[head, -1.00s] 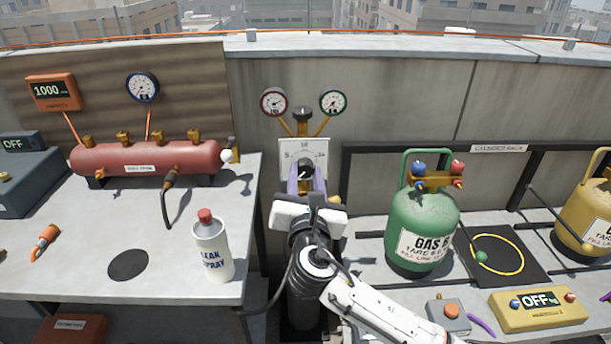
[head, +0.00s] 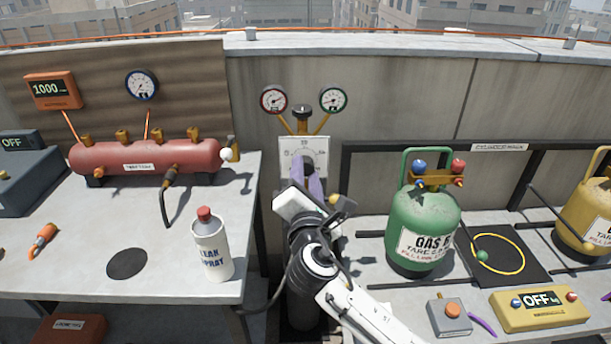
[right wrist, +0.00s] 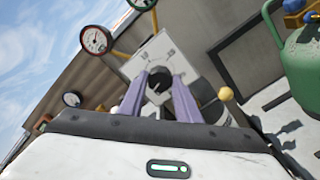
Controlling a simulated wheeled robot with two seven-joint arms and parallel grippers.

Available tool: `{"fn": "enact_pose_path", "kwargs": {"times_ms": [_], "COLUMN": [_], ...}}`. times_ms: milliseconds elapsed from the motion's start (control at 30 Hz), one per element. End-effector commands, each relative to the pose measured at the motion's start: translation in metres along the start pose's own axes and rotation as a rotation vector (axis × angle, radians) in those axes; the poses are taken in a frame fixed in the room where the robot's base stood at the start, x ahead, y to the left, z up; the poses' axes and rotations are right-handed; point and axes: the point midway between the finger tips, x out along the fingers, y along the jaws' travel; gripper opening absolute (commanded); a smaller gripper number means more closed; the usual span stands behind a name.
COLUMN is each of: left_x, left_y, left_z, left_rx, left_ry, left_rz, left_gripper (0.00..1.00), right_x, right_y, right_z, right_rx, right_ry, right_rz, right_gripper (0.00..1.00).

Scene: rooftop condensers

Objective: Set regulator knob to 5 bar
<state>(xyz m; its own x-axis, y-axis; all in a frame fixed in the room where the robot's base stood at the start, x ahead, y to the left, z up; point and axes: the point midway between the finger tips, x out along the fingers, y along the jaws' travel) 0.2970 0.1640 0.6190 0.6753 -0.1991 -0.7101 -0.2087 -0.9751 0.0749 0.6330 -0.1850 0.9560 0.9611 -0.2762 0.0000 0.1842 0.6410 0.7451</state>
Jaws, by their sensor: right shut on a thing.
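The regulator knob is a dark round knob (right wrist: 158,84) on a white dial plate (head: 293,147) with printed marks, mounted at the wall. In the right wrist view the plate looks tilted. My right gripper (head: 309,171) is at the plate, its purple fingers shut on the knob, one on each side. It also shows in the right wrist view (right wrist: 159,92). The fingers hide part of the knob and dial, and the setting is too small to read. Two gauges, one red-rimmed (head: 274,100) and one green-rimmed (head: 333,102), sit above the plate. My left gripper is not in view.
A leak spray bottle (head: 212,246) and a red manifold tank (head: 146,158) stand on the left bench (head: 75,275). A green gas cylinder (head: 421,215) stands right of my arm, with a yellow scale (head: 538,311) in front. A hose (head: 271,302) hangs beside my arm.

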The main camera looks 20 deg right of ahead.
Motion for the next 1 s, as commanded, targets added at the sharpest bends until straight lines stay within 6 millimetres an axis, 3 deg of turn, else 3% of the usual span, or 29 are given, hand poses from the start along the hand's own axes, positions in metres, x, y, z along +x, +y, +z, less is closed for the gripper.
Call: {"fn": "enact_pose_path", "kwargs": {"times_ms": [500,1000], "left_x": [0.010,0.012], "left_y": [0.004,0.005], "left_z": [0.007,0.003], "left_rx": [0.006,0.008], "left_ry": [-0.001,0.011], "left_rz": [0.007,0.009], "left_gripper": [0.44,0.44], "right_x": [0.000,0.000], "right_y": [-0.002,-0.001], "right_z": [-0.001,0.000], "right_rx": [0.436,0.596], "right_ry": [0.000,-0.001], "right_rz": [-0.002,-0.001], "right_gripper": [0.08,0.08]}}
